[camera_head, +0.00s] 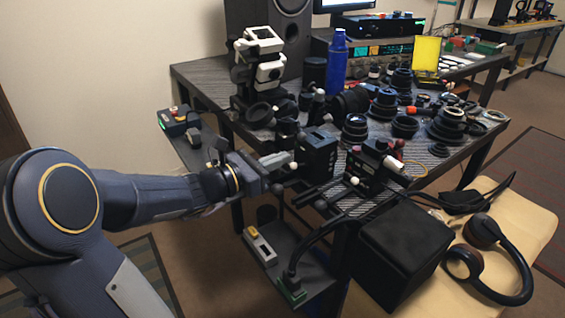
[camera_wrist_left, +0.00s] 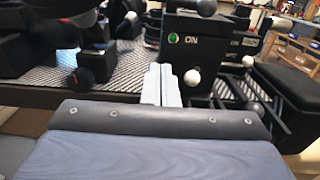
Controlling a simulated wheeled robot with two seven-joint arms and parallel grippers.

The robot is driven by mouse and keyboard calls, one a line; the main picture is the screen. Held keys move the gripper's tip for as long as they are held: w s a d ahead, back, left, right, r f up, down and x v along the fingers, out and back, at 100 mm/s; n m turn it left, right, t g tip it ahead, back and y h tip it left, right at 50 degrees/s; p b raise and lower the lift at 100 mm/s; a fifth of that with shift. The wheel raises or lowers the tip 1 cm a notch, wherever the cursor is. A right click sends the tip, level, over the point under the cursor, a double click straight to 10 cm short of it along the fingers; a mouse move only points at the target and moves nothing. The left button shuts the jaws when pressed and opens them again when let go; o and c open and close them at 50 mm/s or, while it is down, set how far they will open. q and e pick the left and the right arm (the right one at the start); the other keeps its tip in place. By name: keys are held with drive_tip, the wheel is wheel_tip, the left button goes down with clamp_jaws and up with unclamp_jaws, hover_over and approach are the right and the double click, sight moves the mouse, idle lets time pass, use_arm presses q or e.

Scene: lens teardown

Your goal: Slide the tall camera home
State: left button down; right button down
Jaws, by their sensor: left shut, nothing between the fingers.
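The tall camera appears to be the upright black box (camera_head: 317,153) near the table's front edge in the head view. In the left wrist view a black box face (camera_wrist_left: 215,42) with a green light and "ON" lettering stands just beyond my fingers. My left gripper (camera_head: 287,160) reaches in from the left, at the box's left side. In the left wrist view my left gripper (camera_wrist_left: 160,72) shows its pale fingers shut together and empty, tips close to the box's lower left. I cannot tell whether they touch it. My right gripper is out of view.
A lower black device (camera_head: 375,165) with red and white knobs sits right of the tall box. A white-and-black microscope-like stand (camera_head: 262,65), a blue bottle (camera_head: 337,62) and several lenses crowd the table behind. A black cube (camera_head: 400,250) and headphones (camera_head: 485,255) lie front right.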

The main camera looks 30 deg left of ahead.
sight(300, 150)
use_arm(q)
drive_tip(key=shift+w+d, duration=0.25)
drive_tip(key=shift+w, duration=0.35)
drive_tip(key=x, duration=0.4)
drive_tip(key=shift+w+d+f+b, duration=0.1)
drive_tip(key=shift+w+d+b, duration=0.1)
drive_tip(key=shift+w+b, duration=0.2)
drive_tip(key=shift+r, duration=0.2)
drive_tip(key=shift+r, duration=0.1)
